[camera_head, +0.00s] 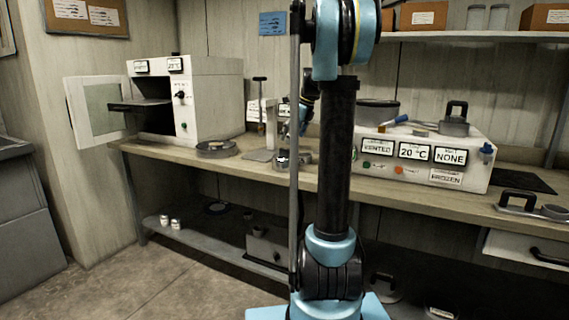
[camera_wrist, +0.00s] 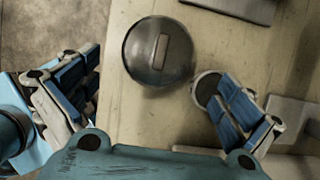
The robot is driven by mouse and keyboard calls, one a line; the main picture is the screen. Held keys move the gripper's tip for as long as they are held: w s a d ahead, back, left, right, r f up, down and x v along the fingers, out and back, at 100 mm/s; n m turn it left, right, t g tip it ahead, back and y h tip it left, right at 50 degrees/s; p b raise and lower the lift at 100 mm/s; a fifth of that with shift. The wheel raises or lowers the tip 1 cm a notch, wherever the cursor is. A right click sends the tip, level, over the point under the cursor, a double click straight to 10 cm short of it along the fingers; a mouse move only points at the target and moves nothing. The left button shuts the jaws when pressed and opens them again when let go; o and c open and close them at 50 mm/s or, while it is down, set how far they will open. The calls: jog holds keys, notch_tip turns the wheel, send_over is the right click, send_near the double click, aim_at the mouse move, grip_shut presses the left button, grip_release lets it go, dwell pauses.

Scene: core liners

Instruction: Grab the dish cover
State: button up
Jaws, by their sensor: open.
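A round, dark metal lid with a flat bar handle, which looks like the dish cover (camera_wrist: 142,44), lies on the pale worktop in the wrist view. It is ahead of my gripper (camera_wrist: 152,84), which is open and empty. One finger is to the lid's lower left and the other to its lower right; neither visibly touches it. A small dark disc (camera_wrist: 207,90) sits at the right finger. In the head view my gripper (camera_head: 290,130) is low over the bench, partly hidden by my arm, and a small metal round object (camera_head: 283,163) shows beneath it.
The wooden bench (camera_head: 140,150) runs along the wall. A white open-doored oven (camera_head: 215,95) stands left, with a round dark dish (camera_head: 216,148) in front. A white control box (camera_head: 460,150) stands right, with a handled block (camera_head: 455,120) on top. A shelf (camera_head: 470,37) hangs above.

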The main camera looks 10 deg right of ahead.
aim_at(285, 155)
jog(key=shift+a+x, duration=0.2)
jog(key=shift+x, duration=3.7)
jog(key=shift+w+r, duration=0.1)
jog(key=c, duration=0.9)
